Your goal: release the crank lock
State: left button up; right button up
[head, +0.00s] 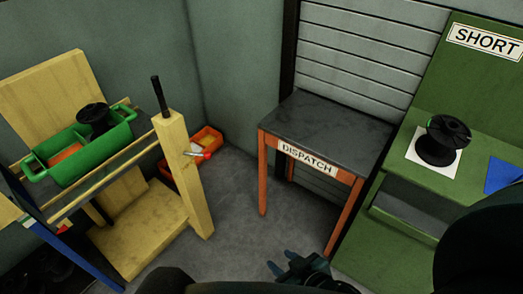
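A light wooden post (184,180) stands left of centre with a black upright handle (157,95) at its top. A small lever with a red end (207,154) and a pale shaft sticks out from the post's right side, and looks like the crank lock. I cannot tell its exact setting. My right gripper (281,261) is at the bottom centre, low in the picture and well apart from the post and lever. Its fingertips look spread, with nothing seen between them. My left gripper is not in view.
A green tray (125,133) with a black spool (93,117) rests on the wooden frame. An orange bin (208,137) is behind the post. The dispatch table (330,125) stands at centre. Another spool (441,141) sits on the green bench (407,218). Grey floor between is clear.

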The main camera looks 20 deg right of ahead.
aim_at(208, 155)
jog(key=z, duration=0.15)
jog(key=l+z, duration=0.25)
jog(key=l, duration=0.3)
jog(key=i+l+z, duration=0.1)
jog(key=i+l, duration=0.15)
jog(key=i, duration=0.75)
